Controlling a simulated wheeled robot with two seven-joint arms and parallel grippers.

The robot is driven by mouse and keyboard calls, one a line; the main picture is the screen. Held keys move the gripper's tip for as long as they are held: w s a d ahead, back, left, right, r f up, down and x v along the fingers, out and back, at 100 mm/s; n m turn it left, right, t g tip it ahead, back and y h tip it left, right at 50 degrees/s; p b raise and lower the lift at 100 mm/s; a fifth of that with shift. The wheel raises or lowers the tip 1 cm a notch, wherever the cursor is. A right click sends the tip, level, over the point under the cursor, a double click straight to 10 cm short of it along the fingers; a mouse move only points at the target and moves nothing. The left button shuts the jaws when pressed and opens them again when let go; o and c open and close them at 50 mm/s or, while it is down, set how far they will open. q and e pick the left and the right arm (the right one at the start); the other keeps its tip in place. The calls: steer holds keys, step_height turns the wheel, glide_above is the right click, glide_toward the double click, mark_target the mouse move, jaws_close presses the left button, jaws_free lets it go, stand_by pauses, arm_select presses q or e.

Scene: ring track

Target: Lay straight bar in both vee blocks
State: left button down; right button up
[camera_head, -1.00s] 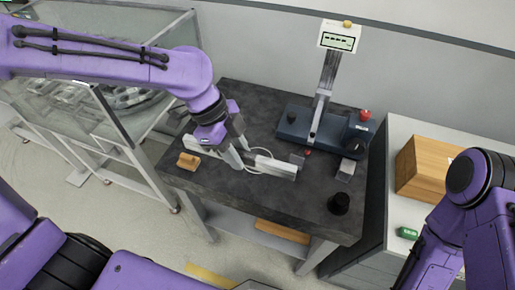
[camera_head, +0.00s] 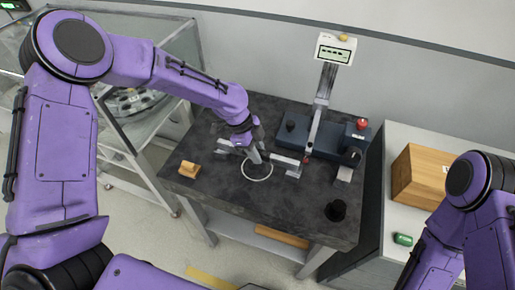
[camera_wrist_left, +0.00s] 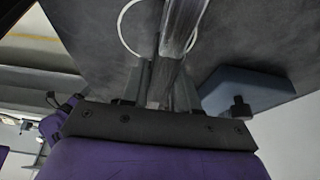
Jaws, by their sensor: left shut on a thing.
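The straight bar (camera_head: 286,160) is a pale grey metal piece held in my left gripper (camera_head: 254,157), low over the dark table. In the left wrist view the bar (camera_wrist_left: 184,28) runs up and away from between the fingers. Its right end is close to a small grey block (camera_head: 295,173), probably a vee block; whether they touch is unclear. Pale pieces at the bar's left end (camera_head: 225,144) are partly hidden by my wrist, so a second vee block cannot be told apart. My right arm shows at the right, its gripper out of view.
A white ring (camera_head: 257,179) lies flat below my left gripper. A blue instrument with a post and display (camera_head: 334,50) stands behind. A small grey block (camera_head: 345,173), black cup (camera_head: 336,210) and wooden piece (camera_head: 189,169) sit on the table (camera_head: 270,215). The table's front is mostly clear.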

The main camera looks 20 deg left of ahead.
arm_select(q)
steer(key=shift+s, duration=0.1)
steer(key=shift+f, duration=0.3)
steer(key=c, duration=0.9)
jaws_free()
steer(key=shift+o, duration=0.2)
steer(key=shift+r, duration=0.4)
steer(key=b+v, duration=0.2)
steer(key=v, duration=1)
